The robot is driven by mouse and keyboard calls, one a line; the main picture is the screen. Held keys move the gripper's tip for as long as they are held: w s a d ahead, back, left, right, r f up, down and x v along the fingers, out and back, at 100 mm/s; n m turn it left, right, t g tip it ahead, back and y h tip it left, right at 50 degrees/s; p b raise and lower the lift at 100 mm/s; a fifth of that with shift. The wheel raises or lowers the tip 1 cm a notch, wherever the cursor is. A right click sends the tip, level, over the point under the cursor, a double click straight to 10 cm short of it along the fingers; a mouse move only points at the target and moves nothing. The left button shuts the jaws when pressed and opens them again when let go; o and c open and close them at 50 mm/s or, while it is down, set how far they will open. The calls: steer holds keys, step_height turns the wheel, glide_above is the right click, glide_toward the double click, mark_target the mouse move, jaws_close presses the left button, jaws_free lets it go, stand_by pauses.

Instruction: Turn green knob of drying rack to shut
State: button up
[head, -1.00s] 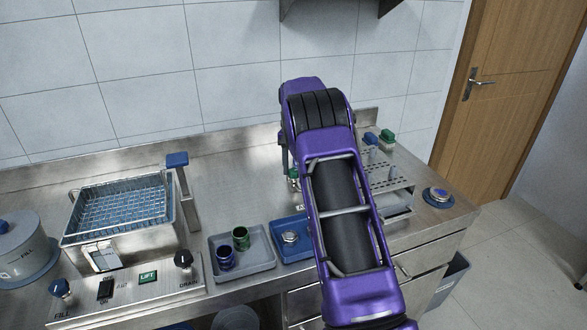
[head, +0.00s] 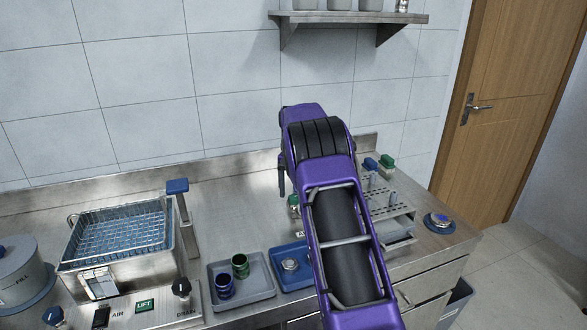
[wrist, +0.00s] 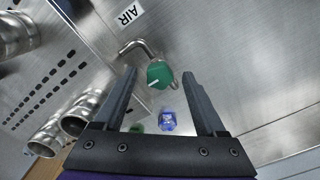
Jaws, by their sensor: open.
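The green knob (wrist: 160,73) sits on a bent metal pipe beside an AIR label in the wrist view. It has a pale line across its face. My gripper (wrist: 158,76) is open, with one finger on each side of the knob in the picture. I cannot tell whether either finger touches it. In the head view the green knob (head: 294,201) shows just left of my purple arm, and most of my gripper is hidden. The perforated metal drying rack (head: 402,206) stands right of my arm; its slotted panel (wrist: 42,95) fills the left of the wrist view.
A blue knob (wrist: 167,121) lies below the green one in the wrist view. Blue and green knobs (head: 379,162) stand behind the rack. Left on the counter are a grey tray (head: 263,292) with two cups, a blue tray and a wire-basket basin (head: 160,259). A shelf (head: 345,17) hangs above.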

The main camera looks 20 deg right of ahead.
step_height(320, 180, up, 16)
steer(key=shift+r, duration=0.15)
stand_by(0.3)
steer(key=shift+a, duration=0.1)
